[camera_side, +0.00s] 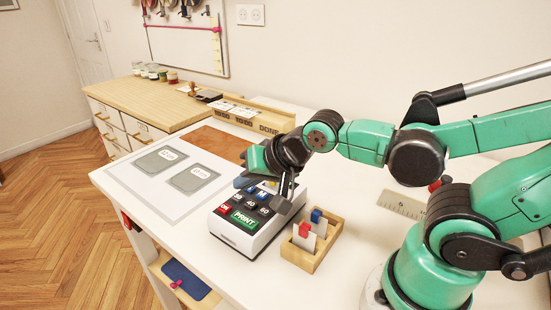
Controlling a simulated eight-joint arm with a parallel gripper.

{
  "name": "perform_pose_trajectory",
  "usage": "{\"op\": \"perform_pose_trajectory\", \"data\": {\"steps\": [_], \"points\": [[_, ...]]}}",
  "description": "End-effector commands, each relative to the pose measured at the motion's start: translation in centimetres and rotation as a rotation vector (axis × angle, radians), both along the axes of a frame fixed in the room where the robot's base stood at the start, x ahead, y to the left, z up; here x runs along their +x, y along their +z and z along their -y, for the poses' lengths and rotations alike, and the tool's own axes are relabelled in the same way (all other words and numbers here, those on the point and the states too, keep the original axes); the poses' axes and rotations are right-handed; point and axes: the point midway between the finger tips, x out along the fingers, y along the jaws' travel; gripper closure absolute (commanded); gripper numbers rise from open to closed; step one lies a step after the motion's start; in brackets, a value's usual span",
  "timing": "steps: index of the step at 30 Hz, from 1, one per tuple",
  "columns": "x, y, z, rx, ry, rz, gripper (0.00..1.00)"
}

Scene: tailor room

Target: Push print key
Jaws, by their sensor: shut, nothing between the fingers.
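A white key device (236,236) stands on the white table, left of the middle of my arm. Its green PRINT key (243,217) is on the near part of its top, beside a red key (223,209). Dark and blue keys, some marked 40 and 60, lie in rows behind them. My gripper (284,192) is shut and empty, over the far right part of the device, behind and to the right of the PRINT key. It hides some of the far keys. I cannot tell whether it touches the device.
A wooden box (311,247) with red and blue tabbed cards stands close to the right of the device. A mat with two grey cards (194,178) lies to the left. A DONE tray (256,120) stands behind. A ruler (402,204) lies to the right.

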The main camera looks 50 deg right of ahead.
Motion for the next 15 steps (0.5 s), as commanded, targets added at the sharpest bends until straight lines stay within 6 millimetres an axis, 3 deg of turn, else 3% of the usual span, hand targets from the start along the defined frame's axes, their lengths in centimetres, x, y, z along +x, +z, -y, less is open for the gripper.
{"op": "perform_pose_trajectory", "data": {"steps": [9, 15], "points": [[-2.0, 0.7, 2.7, -0.398, 0.373, -0.115, 1.00], [-2.5, 0.9, 3.1, -0.470, 0.462, -0.138, 1.00]]}}
